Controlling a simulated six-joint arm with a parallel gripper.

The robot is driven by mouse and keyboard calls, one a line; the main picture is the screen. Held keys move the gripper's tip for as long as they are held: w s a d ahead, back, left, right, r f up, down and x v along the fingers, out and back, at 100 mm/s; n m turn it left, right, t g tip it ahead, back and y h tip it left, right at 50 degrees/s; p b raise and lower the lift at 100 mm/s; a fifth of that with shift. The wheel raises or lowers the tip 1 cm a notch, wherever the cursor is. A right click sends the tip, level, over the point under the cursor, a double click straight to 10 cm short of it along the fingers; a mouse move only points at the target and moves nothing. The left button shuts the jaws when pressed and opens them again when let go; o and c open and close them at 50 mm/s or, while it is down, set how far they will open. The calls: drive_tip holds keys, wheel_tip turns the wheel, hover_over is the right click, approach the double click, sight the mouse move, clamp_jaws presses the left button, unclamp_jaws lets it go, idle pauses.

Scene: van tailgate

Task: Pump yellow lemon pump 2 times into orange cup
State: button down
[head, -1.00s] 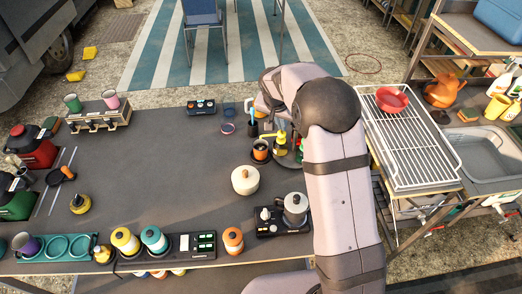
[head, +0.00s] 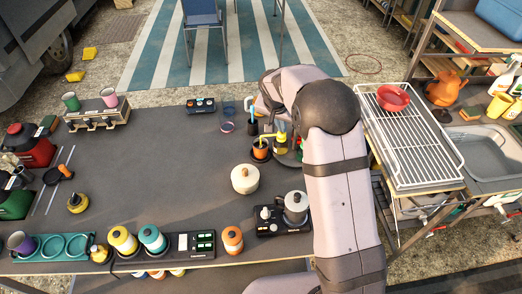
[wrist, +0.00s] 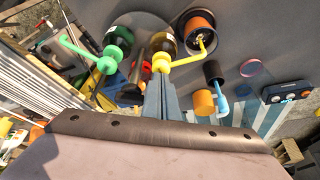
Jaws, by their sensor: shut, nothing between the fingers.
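The yellow lemon pump (head: 281,138) stands at the far right of the table, and its spout reaches left over the orange cup (head: 260,151). In the wrist view the yellow pump head (wrist: 163,60) is right at my fingertips, and its spout points to the orange cup (wrist: 198,22), which sits on a dark round base. My gripper (wrist: 163,80) is shut and empty, with the fingertips at the pump head; I cannot tell whether they touch it. In the head view my arm hides most of the gripper.
A green pump (wrist: 117,45) stands close beside the yellow one. A blue-spouted bottle (head: 251,118) is on the other side. A cream lidded pot (head: 245,180) and a moka pot (head: 296,205) stand nearer the front. The middle of the table is clear.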

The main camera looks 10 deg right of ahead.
drive_tip(key=shift+s+f, duration=0.1)
drive_tip(key=shift+f, duration=0.1)
drive_tip(key=shift+r+p, duration=0.7)
drive_tip(key=shift+r, duration=0.4)
drive_tip(key=shift+r+p, duration=1.25)
drive_tip(key=shift+r, duration=0.8)
drive_tip(key=s+f+n+g+y, duration=0.1)
drive_tip(key=s+n+g, duration=0.3)
drive_tip(key=s, duration=3)
drive_tip(key=shift+s+d+f+n+y, duration=0.15)
drive_tip(key=shift+s+d+n+y, duration=0.15)
drive_tip(key=shift+n+y, duration=0.5)
